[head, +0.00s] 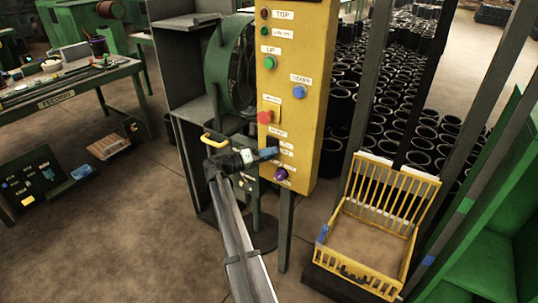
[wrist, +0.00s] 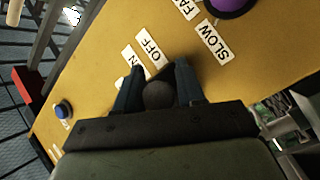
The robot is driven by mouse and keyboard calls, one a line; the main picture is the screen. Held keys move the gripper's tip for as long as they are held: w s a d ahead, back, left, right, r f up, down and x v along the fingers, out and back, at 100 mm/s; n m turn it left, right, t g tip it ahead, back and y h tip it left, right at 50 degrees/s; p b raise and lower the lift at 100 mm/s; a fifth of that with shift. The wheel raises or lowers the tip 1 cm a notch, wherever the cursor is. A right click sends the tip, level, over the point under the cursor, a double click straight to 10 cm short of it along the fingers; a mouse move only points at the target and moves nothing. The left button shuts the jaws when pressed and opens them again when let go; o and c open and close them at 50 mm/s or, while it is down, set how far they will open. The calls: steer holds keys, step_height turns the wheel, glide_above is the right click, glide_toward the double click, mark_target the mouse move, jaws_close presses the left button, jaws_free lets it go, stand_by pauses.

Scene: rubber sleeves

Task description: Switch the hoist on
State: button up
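The yellow hoist control panel (head: 303,60) stands upright in the middle of the head view. My gripper (head: 266,154) is at its lower part, below the red button. In the wrist view a dark round-ended switch (wrist: 158,96) sits between the two fingers of my gripper (wrist: 158,88). The fingers are apart, one on each side of it, with very little gap showing. I cannot tell whether they press on it. The OFF label (wrist: 151,48) and a partly covered ON label (wrist: 134,63) are just beyond the fingers. My gripper hides the switch's base.
A purple knob (head: 281,174) is low on the panel, near the SLOW label (wrist: 215,40). Above are a red button (head: 268,116), green UP button (head: 269,62) and blue DOWN button (head: 299,92). A yellow cage (head: 414,187) stands at right. Open floor lies left.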

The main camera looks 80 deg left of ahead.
steer(key=shift+c, duration=0.3)
steer(key=c, duration=0.6)
steer(key=n+g, duration=0.1)
steer(key=r+g+h, duration=0.1)
steer(key=g, duration=0.1)
steer(key=shift+s+d+r+n, duration=0.1)
steer(key=shift+s+r+n, duration=0.1)
steer(key=shift+n, duration=0.2)
steer(key=shift+r+n+g+h, duration=0.25)
steer(key=shift+n+g+h, duration=0.2)
steer(key=shift+g, duration=0.3)
steer(key=shift+r+n+g+h, duration=0.25)
steer(key=shift+n+g+h, duration=0.1)
steer(key=shift+g+h, duration=0.3)
steer(key=o, duration=0.7)
steer(key=shift+w, duration=0.1)
steer(key=shift+c, duration=0.2)
steer(key=shift+r, duration=0.1)
